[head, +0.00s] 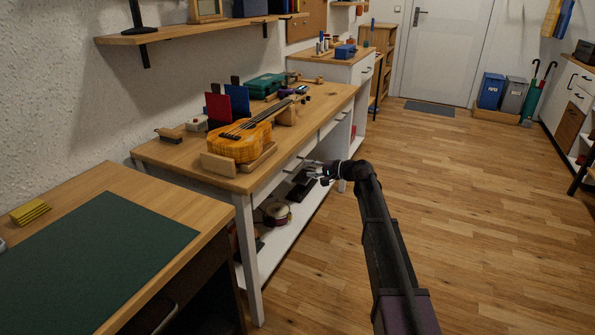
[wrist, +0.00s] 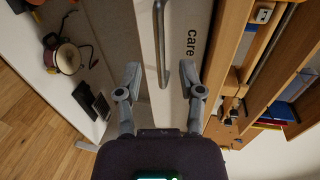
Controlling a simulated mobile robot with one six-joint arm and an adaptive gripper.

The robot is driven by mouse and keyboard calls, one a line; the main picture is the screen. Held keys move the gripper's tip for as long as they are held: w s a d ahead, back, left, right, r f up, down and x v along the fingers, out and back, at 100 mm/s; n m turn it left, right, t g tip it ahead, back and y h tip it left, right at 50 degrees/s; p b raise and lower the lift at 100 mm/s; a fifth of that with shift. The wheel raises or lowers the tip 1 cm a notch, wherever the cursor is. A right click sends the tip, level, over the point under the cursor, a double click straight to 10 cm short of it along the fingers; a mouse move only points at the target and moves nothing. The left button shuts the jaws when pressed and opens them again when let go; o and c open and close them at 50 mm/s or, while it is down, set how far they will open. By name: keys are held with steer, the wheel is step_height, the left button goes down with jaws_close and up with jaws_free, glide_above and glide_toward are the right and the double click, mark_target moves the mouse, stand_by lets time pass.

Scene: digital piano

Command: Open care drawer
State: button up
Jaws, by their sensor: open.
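The care drawer front (wrist: 199,20) is pale, with the word "care" in dark letters, and it shows in the wrist view. Its grey bar handle (wrist: 159,30) runs up and down the picture beside the label. My gripper (wrist: 160,70) is open, with one finger on each side of the handle's lower end in the picture. I cannot tell whether the fingertips reach around the bar, and nothing is held. In the head view my gripper (head: 318,172) is at the front of the workbench, just below its top edge. The drawer looks closed.
A ukulele (head: 241,137) lies in a wooden cradle on the workbench (head: 172,153). A lower shelf (head: 264,262) holds a round reel-like item (head: 277,213) and dark items. A desk with a green mat (head: 105,265) stands at front left. The wooden floor (head: 480,230) to the right is clear.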

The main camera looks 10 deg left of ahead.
mark_target(298, 166)
steer(key=shift+b+x, duration=0.4)
steer(key=shift+x, duration=2.2)
jaws_close()
